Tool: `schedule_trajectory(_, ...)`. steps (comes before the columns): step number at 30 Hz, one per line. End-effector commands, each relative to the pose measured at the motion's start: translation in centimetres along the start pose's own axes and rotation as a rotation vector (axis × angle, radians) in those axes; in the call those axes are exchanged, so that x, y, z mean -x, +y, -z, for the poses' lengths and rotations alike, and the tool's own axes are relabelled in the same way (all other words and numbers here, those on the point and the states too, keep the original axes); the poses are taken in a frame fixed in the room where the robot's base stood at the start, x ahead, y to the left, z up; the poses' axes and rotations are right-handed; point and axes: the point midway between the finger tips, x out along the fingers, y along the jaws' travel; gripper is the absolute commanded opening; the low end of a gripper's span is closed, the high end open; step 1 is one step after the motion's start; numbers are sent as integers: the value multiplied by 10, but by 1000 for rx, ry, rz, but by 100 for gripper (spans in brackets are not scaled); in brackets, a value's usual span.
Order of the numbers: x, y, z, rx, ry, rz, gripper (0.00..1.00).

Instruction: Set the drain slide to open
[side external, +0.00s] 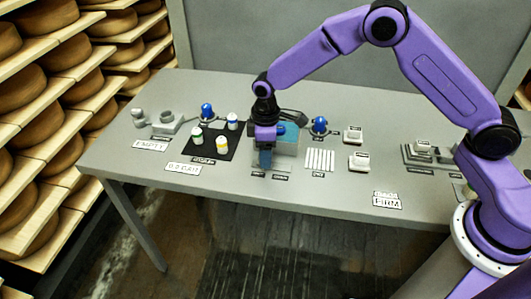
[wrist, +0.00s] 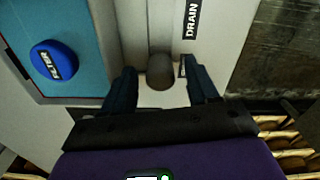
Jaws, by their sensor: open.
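The drain slide's round grey-brown knob (wrist: 160,70) sits in a pale upright track beside a label reading DRAIN (wrist: 192,20). My gripper (wrist: 162,88) is open, with one dark finger on each side of the knob. The fingers look apart from the knob; I cannot tell whether either touches it. In the side external view my gripper (side external: 265,160) points down at the front of a teal-topped box, and it hides the knob there. The slide's end marks are too small or hidden to read.
A blue knob marked FILTER (wrist: 54,60) stands on the teal panel (wrist: 75,20) left of the slide. A black mat (side external: 209,148) with several small bottles lies to the left. A white ribbed plate (side external: 320,160) and pale blocks (side external: 359,161) lie to the right. The table's front edge is close.

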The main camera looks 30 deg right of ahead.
Motion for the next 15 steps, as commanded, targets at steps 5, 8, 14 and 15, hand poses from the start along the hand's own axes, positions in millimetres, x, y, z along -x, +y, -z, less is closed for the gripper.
schedule_trajectory(5, -10, 0, 0, 0, 2, -1, 59)
schedule_trajectory(8, -11, 0, 0, 0, 2, -1, 59)
schedule_trajectory(14, -11, 0, 0, 0, 2, -1, 52)
schedule_trajectory(15, -11, 0, 0, 0, 2, -1, 39)
